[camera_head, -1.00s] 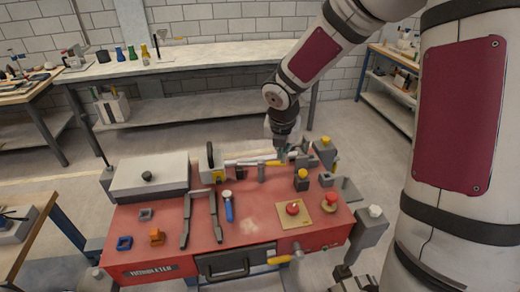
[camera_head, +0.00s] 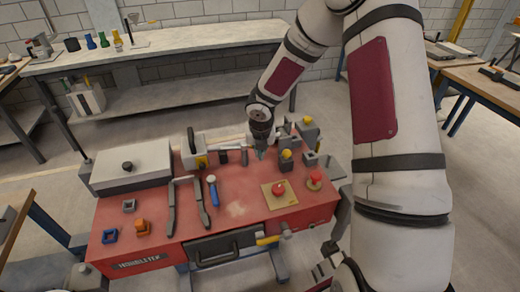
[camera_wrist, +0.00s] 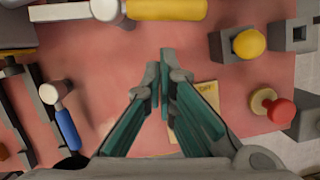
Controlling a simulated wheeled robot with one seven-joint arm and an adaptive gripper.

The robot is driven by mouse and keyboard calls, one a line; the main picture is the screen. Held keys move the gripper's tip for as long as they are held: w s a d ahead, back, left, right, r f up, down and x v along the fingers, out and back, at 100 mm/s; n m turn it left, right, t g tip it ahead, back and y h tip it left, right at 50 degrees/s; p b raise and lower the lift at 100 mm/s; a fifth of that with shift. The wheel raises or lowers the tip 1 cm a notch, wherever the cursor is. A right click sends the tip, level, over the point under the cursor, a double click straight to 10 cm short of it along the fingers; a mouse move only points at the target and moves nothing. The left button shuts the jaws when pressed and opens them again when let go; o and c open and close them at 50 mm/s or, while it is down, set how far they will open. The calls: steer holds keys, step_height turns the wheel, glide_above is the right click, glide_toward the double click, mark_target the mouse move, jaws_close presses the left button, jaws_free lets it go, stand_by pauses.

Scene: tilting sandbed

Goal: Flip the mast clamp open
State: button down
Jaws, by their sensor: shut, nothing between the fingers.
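A pale mast rod (camera_head: 228,147) lies across the back of the red bench top. A black, white and yellow block (camera_head: 195,152) stands at its left end. In the wrist view, the rod (camera_wrist: 60,12) meets a white collar (camera_wrist: 106,9) and a yellow sleeve (camera_wrist: 168,9) along the top edge. I cannot tell which of these parts is the mast clamp. My gripper (camera_head: 259,156) is just in front of the rod's right part and hides some of it. In the wrist view, my gripper (camera_wrist: 159,62) points down over bare red surface, shut and empty, apart from the sleeve.
A yellow-knobbed grey block (camera_wrist: 247,44) and a red button (camera_wrist: 281,111) stand right of my gripper. A tan plate (camera_wrist: 207,92) lies partly under my fingers. A blue-handled tool (camera_wrist: 67,127) lies left. A grey lidded box (camera_head: 131,168) stands at the bench's left.

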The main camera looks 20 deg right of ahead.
steer(key=shift+w+d+f, duration=0.1)
steer(key=shift+w+d, duration=0.1)
steer(key=shift+w, duration=0.3)
steer(key=shift+w+d+f, duration=0.1)
steer(key=shift+w+d, duration=0.1)
steer(key=shift+w, duration=0.3)
steer(key=shift+w+d+b, duration=0.4)
steer(key=shift+w+d, duration=0.25)
steer(key=shift+w, duration=0.2)
